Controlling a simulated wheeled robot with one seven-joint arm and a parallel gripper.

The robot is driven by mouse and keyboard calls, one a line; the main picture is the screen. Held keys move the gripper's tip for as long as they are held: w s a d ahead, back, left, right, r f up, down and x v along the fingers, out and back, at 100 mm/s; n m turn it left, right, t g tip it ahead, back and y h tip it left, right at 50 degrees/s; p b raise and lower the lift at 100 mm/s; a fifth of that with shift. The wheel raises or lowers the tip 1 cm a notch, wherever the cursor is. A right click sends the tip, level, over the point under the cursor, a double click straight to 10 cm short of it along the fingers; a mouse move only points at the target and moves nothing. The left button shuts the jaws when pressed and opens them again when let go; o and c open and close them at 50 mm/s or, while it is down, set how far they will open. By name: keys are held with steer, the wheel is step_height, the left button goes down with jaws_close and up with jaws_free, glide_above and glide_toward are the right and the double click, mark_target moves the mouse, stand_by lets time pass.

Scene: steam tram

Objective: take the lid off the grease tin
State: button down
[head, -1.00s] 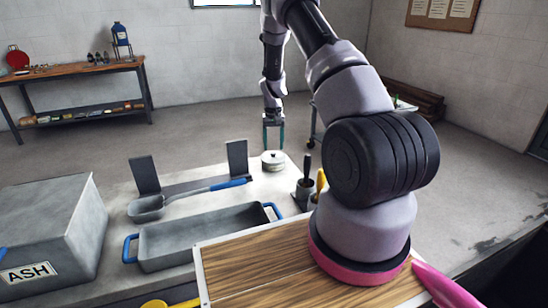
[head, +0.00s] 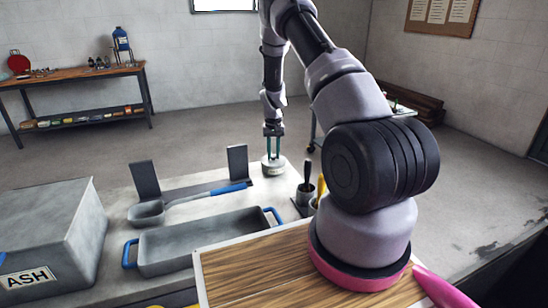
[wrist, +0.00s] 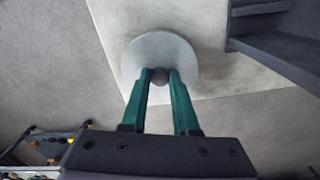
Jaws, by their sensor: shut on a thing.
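The grease tin (head: 272,171) is a small pale round tin near the far edge of the grey bench top. Its round grey lid (wrist: 160,46) fills the upper middle of the wrist view, with a dark knob (wrist: 159,76) at its centre. My gripper (head: 272,153) points straight down over the tin. In the wrist view its green fingers (wrist: 159,78) are shut on the lid's knob, one on each side. The lid appears to sit on the tin; I see no gap between them. The tin's body is hidden under the lid in the wrist view.
A dark upright plate (head: 238,165) stands just left of the tin. A long-handled scoop (head: 147,213), a grey tray with blue handles (head: 205,240) and the ASH box (head: 50,235) lie further left. A dark holder with a tool (head: 305,192) stands to the right.

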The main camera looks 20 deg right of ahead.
mark_target(273, 156)
step_height(273, 156, up, 10)
steer(key=shift+f, duration=0.2)
steer(key=shift+r, duration=0.25)
steer(key=shift+r, duration=1.45)
steer(key=shift+r, duration=0.15)
steer(key=shift+a, duration=0.1)
